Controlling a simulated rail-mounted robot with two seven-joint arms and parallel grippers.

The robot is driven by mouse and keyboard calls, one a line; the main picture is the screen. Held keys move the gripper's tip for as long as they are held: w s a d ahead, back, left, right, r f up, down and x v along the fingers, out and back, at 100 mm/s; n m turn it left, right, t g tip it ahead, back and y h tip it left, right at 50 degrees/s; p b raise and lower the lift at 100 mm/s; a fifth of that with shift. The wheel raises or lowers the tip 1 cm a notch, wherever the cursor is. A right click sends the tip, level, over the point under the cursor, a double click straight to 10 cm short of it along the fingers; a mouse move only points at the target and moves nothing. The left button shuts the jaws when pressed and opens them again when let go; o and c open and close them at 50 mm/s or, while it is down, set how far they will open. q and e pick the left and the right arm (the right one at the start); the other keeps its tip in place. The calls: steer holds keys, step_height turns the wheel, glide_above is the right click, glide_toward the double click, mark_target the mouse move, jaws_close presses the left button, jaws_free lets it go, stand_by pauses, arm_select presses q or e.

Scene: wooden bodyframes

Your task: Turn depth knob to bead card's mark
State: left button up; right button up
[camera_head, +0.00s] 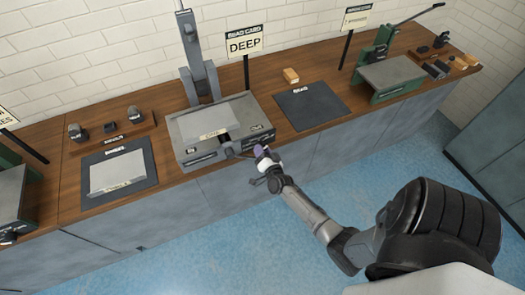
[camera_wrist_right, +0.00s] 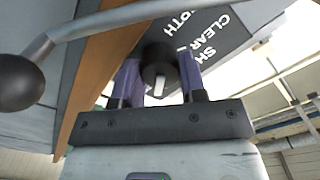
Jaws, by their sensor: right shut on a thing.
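The bead card (camera_head: 244,42) stands on a post behind the middle machine and reads "DEEP". The depth knob (camera_wrist_right: 158,58) is dark and round with a white pointer line, on the front of the grey machine (camera_head: 190,157). My right gripper (camera_head: 262,157) is at the machine's front right corner. In the right wrist view its purple fingers (camera_wrist_right: 158,80) are shut on the knob, one on each side. White lettering on the panel beside the knob is partly hidden; "CLEAR" can be read. My left gripper is not in view.
A lever with a black ball end (camera_wrist_right: 18,82) crosses close beside the right gripper. A dark mat (camera_head: 312,104) and a small wooden block (camera_head: 291,75) lie right of the machine. A grey sheet (camera_head: 117,170) lies on another mat at left. A green machine (camera_head: 385,75) stands farther right.

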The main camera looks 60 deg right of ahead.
stand_by(0.5)
steer(key=o, duration=0.9)
steer(key=shift+p+v, duration=0.55)
steer(key=shift+v, duration=6.4)
